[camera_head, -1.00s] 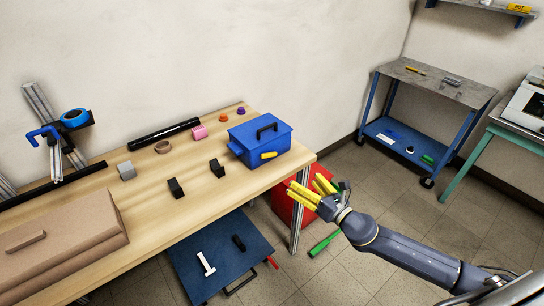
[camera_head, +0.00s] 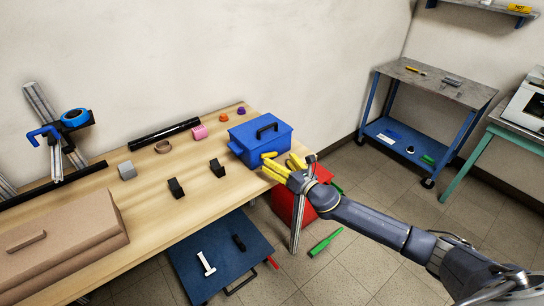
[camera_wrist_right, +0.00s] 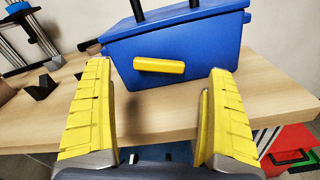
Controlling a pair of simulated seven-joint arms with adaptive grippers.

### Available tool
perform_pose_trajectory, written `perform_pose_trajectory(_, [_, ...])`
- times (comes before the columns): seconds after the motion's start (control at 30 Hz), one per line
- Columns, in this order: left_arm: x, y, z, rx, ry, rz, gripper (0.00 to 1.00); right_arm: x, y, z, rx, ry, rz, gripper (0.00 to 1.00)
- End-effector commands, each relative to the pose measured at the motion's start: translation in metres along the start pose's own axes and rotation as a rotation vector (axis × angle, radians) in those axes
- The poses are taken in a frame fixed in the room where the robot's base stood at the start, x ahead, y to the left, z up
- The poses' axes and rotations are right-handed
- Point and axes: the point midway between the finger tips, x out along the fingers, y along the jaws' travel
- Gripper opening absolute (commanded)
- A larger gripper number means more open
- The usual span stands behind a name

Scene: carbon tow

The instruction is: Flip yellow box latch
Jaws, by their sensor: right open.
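The blue box (camera_head: 258,138) with a black top handle stands at the right end of the wooden table. Its yellow latch (camera_wrist_right: 160,66) is a short horizontal bar on the front face. In the head view the latch (camera_head: 269,155) shows just beyond my fingertips. My right gripper (camera_head: 282,166) has yellow fingers and is open and empty at the table's front edge, close in front of the box. In the right wrist view the fingers (camera_wrist_right: 158,75) stand apart, with the latch between and beyond them, apparently not touching. My left gripper is not in view.
The wooden table (camera_head: 150,210) carries small black blocks (camera_head: 217,167), a grey block (camera_head: 126,170) and a cardboard box (camera_head: 65,240) at the left. A red container (camera_head: 285,203) stands on the floor below my right gripper.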

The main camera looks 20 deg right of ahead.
Motion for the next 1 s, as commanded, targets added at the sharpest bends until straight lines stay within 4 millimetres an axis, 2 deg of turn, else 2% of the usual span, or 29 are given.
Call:
perform_pose_trajectory(0.1, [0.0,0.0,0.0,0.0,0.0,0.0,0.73,0.017,0.001,0.0,0.0,-0.001,0.001,0.9])
perform_pose_trajectory(0.3, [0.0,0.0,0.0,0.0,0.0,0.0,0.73,0.033,0.0,0.0,0.001,0.0,0.0,0.9])
perform_pose_trajectory(0.77, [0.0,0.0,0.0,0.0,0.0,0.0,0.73,0.04,0.0,0.0,0.0,0.0,0.001,0.9])
perform_pose_trajectory(0.87, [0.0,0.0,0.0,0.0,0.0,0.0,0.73,0.039,0.0,0.0,0.0,0.0,0.001,0.82])
perform_pose_trajectory(1.0, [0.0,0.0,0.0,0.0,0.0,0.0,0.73,0.039,0.0,0.0,0.0,0.0,0.001,0.65])
